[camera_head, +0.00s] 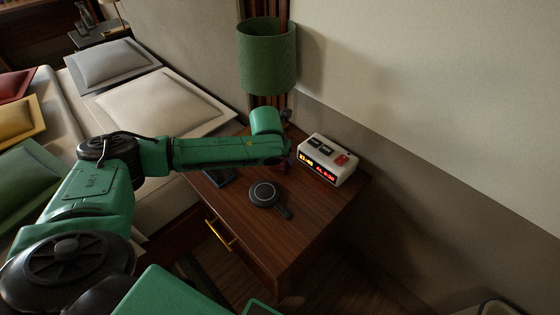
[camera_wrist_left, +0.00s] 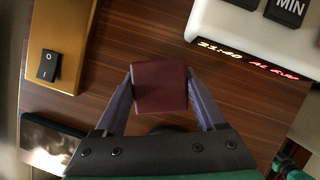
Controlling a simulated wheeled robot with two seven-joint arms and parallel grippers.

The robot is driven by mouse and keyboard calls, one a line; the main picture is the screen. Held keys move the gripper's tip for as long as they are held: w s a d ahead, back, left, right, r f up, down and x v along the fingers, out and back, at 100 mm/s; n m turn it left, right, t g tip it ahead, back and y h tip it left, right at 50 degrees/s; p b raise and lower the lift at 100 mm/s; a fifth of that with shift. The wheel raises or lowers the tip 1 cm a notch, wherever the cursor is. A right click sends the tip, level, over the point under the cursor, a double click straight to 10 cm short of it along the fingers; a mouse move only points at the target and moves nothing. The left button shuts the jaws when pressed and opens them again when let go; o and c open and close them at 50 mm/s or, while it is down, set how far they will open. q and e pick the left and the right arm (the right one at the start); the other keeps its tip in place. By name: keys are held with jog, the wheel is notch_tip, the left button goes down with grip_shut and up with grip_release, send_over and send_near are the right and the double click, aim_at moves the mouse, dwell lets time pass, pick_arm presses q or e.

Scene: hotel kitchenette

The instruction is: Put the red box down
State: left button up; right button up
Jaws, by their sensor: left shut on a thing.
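The red box (camera_wrist_left: 160,87) is a small dark red block. In the left wrist view it sits between the two fingers of my left gripper (camera_wrist_left: 160,76), which is shut on it. In the head view my left arm reaches over the wooden nightstand (camera_head: 322,207). My left gripper is mostly hidden there behind the arm's end, and the box can hardly be made out. The wood shows beneath the box in the wrist view; I cannot tell whether the box touches it. My right gripper is not in view.
A white alarm clock (camera_head: 328,160) stands right of the gripper. A round black device with a handle (camera_head: 264,194) lies in front. A dark flat object (camera_head: 221,178) lies to the left. A green-shaded lamp (camera_head: 267,57) rises behind; its brass base (camera_wrist_left: 62,40) has a switch.

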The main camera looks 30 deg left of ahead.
pick_arm(q)
jog(key=shift+f, duration=0.2)
jog(key=o, duration=1.4)
jog(key=shift+r, duration=0.1)
